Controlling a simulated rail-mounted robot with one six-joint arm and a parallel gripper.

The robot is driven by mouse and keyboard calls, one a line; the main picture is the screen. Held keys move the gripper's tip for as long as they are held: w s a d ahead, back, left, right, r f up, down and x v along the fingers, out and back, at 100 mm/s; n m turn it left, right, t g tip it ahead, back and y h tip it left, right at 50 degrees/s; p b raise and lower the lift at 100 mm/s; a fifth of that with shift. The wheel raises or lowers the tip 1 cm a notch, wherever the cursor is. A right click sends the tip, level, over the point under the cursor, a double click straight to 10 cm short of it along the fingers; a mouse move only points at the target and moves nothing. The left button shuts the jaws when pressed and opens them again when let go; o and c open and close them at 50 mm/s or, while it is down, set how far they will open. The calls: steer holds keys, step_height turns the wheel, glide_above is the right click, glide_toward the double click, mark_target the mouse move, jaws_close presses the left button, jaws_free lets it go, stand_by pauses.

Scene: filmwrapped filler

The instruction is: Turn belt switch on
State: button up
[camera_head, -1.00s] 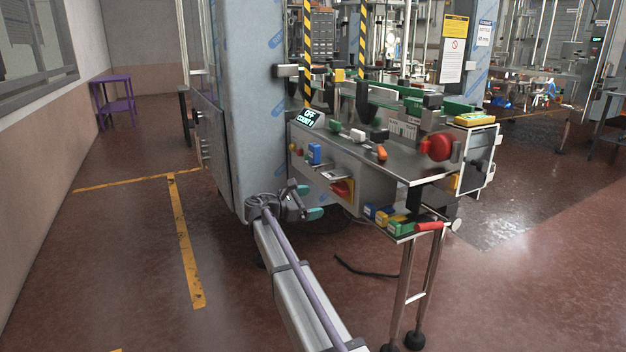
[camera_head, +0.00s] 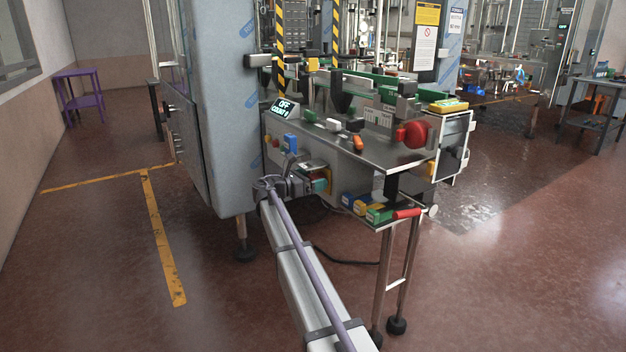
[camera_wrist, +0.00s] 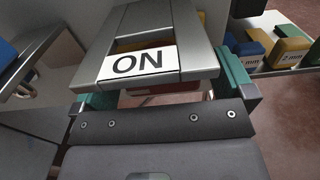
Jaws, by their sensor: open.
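The belt switch housing is a grey frame (camera_wrist: 195,45) with a black-on-white ON label (camera_wrist: 137,62), close up in the wrist view. A bit of dark red shows just below the label, and yellow shows through the frame's opening; the switch's position is hidden. My gripper (camera_wrist: 165,90) is open, with one teal-padded finger on each side of the frame. Whether the pads touch it I cannot tell. In the head view my gripper (camera_head: 311,184) is at the machine's front panel and covers most of the switch. The display (camera_head: 284,108) reads OFF and COUNT 0.
A blue switch (camera_head: 290,143) is on the panel, left of my gripper. Blue, yellow and green blocks stand on a low shelf (camera_head: 385,227) to the right, beside a red handle (camera_head: 406,213). A red knob (camera_head: 412,134) is above. Floor at left is open.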

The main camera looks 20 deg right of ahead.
steer(key=shift+d, duration=0.2)
steer(key=c, duration=0.8)
steer(key=m, duration=0.3)
steer(key=shift+s, duration=0.15)
steer(key=shift+c, duration=0.2)
steer(key=o, duration=0.8)
steer(key=shift+o, duration=0.2)
steer(key=s+a, duration=0.1)
steer(key=a, duration=0.9)
steer(key=shift+s+a, duration=0.2)
steer(key=shift+a, duration=0.2)
